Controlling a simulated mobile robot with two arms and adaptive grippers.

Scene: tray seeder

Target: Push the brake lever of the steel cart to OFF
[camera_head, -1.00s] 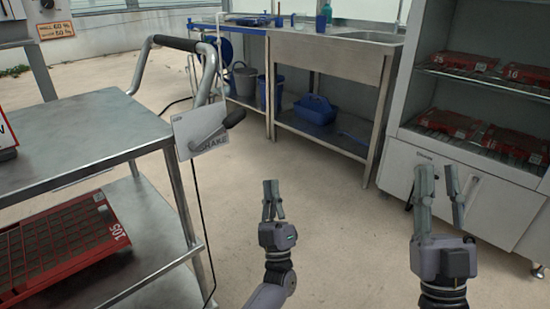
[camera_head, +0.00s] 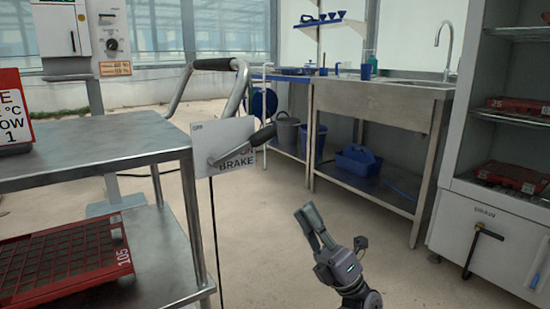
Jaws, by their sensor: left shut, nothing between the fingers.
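The steel cart (camera_head: 100,140) stands at the left. A pale brake plate (camera_head: 230,160) is fixed at its right end, with OFF at its upper left and BRAKE at its bottom. The brake lever (camera_head: 238,147) has a metal arm and a black grip. It slants up to the right from its pivot, away from OFF, and partly covers the word ON. My left gripper (camera_head: 306,212) is shut and empty, pointing up and to the left. It is apart from the lever, lower and to the right in the picture. My right gripper is out of view.
A red seed tray (camera_head: 117,250) lies on the cart's lower shelf. The cart's push handle (camera_head: 212,65) rises behind the plate. A steel sink bench (camera_head: 375,105) and a cabinet (camera_head: 490,222) stand at the back and right. The floor around my left gripper is clear.

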